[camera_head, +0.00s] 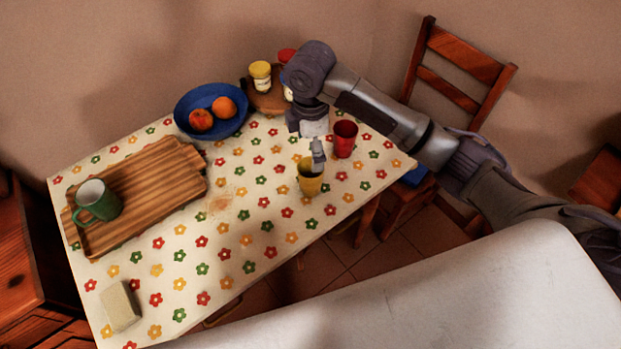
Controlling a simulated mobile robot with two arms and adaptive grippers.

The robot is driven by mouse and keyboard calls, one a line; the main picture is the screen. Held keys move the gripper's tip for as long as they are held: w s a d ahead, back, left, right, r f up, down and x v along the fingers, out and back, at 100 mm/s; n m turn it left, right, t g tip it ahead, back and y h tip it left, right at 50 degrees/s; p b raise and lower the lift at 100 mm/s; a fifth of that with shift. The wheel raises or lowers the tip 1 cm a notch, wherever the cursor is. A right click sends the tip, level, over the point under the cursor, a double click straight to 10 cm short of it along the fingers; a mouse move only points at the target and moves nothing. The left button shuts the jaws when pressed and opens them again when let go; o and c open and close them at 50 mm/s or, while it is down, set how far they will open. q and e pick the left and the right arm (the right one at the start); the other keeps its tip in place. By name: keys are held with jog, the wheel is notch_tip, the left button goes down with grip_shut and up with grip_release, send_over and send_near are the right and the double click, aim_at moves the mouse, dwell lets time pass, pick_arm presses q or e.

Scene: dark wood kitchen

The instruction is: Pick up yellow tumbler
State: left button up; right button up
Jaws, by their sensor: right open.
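The yellow tumbler (310,180) stands upright on the flowered tablecloth near the table's right edge. My right gripper (318,163) points down from above, with its fingertips at the tumbler's mouth. The fingers look to be at or just inside the rim; I cannot tell whether they touch it. The gripper is open and holds nothing. Part of the tumbler's rim is hidden behind the fingers. My left gripper is not in view.
A red tumbler (345,138) stands close behind and to the right of the yellow one. A blue bowl of fruit (182,112), a round wooden board with jars (262,104), a wooden tray (150,190) with a green mug (97,201) and a sponge (120,307) occupy the table (250,215). A chair (455,75) stands behind.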

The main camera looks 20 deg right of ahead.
send_over(310, 169)
jog(key=s+a, duration=0.1)
jog(key=s, duration=0.2)
jog(key=f, duration=0.8)
jog(key=shift+s, duration=0.2)
jog(key=shift+w+d+f+p, duration=0.1)
jog(key=shift+w+f+p, duration=0.2)
jog(key=shift+f, duration=1.05)
jog(key=shift+w+d+f+p, duration=0.1)
jog(key=shift+f+p, duration=0.25)
jog(key=shift+f, duration=1)
jog(key=shift+s, duration=0.1)
jog(key=c, duration=1)
